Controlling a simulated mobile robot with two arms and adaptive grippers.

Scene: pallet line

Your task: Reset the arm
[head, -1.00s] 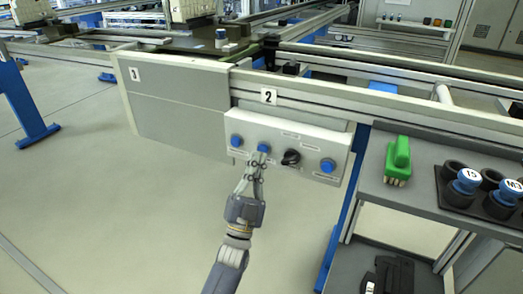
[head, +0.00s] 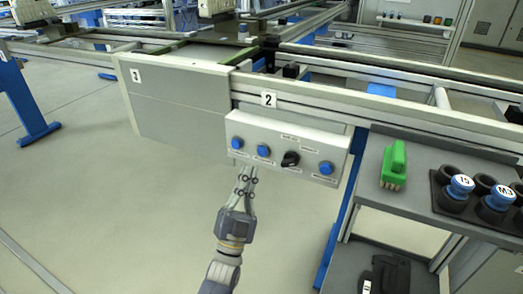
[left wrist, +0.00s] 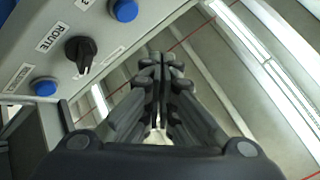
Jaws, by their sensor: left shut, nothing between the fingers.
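My left gripper (head: 247,170) is shut and empty in the head view. It hangs just below and in front of the control box, apart from its buttons. It also shows in the left wrist view (left wrist: 162,62), fingers together. The control box (head: 262,168) is light grey and fixed under the rail marked 2. It carries blue buttons on the left (head: 237,143), beside it (head: 263,151) and on the right (head: 326,168), with a black rotary knob (head: 290,159) between. The knob, labelled ROUTE, also shows in the left wrist view (left wrist: 80,50). My right gripper is not in view.
A grey shelf cart (head: 400,216) stands at the right. It holds a green brush (head: 395,165) and a black holder with blue-capped pieces (head: 460,187). The conveyor rails (head: 360,115) run across behind the box. The floor at left (head: 110,210) is clear.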

